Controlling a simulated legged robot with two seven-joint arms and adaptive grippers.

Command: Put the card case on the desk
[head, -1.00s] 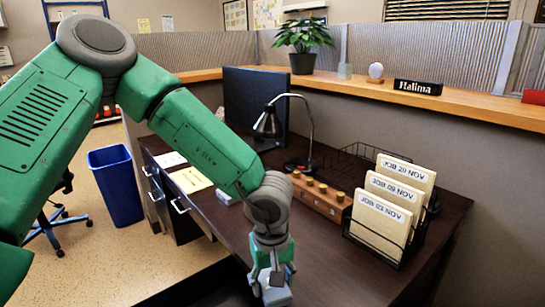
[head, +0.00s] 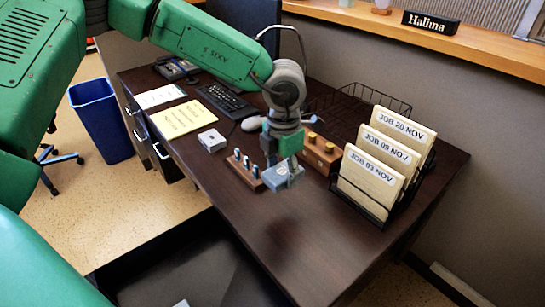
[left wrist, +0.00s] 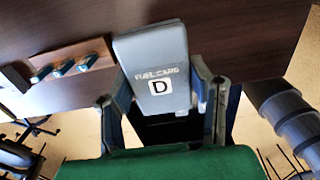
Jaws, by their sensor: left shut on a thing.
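The card case (head: 282,175) is a flat grey-blue case. In the left wrist view it (left wrist: 155,58) reads "FUEL CARD" with a D on a white square. My left gripper (head: 284,160) is shut on it, with a finger on each side in the left wrist view (left wrist: 160,92). In the head view the case is over the dark desk (head: 255,222), beside a wooden block with blue-topped pieces. A dark shadow lies on the desk in front of it, and the case looks held above the top. My right gripper is not in view.
The wooden block (head: 246,179) stands just left of the case; another with brass knobs (head: 321,160) is behind right. A file rack (head: 366,205) stands right. A small white box (head: 212,140) and keyboard (head: 227,101) lie left. The desk's front middle is clear.

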